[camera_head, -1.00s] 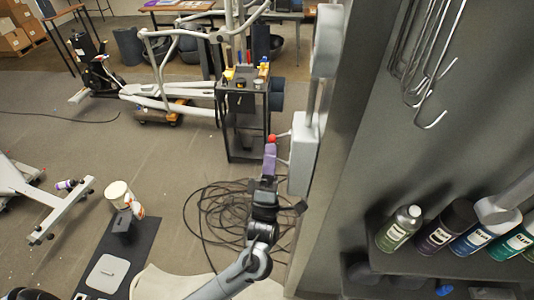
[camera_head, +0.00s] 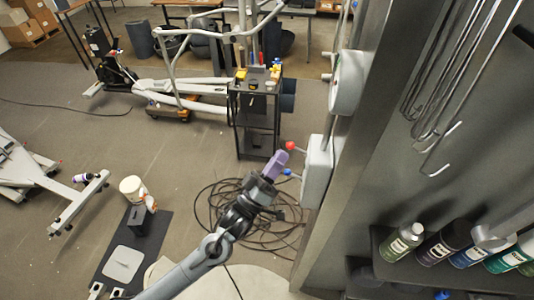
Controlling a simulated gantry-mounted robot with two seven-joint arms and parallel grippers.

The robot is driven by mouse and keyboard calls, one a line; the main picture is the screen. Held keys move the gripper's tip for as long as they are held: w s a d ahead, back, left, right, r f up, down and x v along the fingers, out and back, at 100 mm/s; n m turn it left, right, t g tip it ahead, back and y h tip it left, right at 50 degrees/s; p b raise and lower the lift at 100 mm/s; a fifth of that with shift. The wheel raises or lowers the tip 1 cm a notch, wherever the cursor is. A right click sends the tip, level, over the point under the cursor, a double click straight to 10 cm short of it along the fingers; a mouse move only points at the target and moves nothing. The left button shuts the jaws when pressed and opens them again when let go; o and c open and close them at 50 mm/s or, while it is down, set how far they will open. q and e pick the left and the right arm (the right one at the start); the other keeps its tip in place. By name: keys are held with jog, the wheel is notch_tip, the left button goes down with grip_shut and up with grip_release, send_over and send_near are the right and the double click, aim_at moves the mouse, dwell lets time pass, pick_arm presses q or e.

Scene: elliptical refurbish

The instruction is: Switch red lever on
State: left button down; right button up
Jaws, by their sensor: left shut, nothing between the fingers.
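The red lever's ball knob (camera_head: 291,146) stands out to the left of a pale grey switch box (camera_head: 317,171) on the side of a tall grey panel. Its stem slopes slightly up and left from the box. A second lever with a blue knob (camera_head: 288,172) sits just below it. My left gripper (camera_head: 277,163), with purple fingertips, is shut and empty. In the picture its tips lie just left of the two knobs, below the red one. I cannot tell whether they touch either lever. My right gripper is not in view.
A black cable coil (camera_head: 240,215) lies on the floor below. A black cart (camera_head: 256,115) stands behind.

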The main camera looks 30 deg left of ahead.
pick_arm(q)
jog(key=a+r+b+v, duration=0.1)
jog(key=b+v, duration=0.2)
jog(key=v, duration=1.1)
jog(key=shift+s+a+r, duration=0.25)
jog(key=shift+s, duration=0.05)
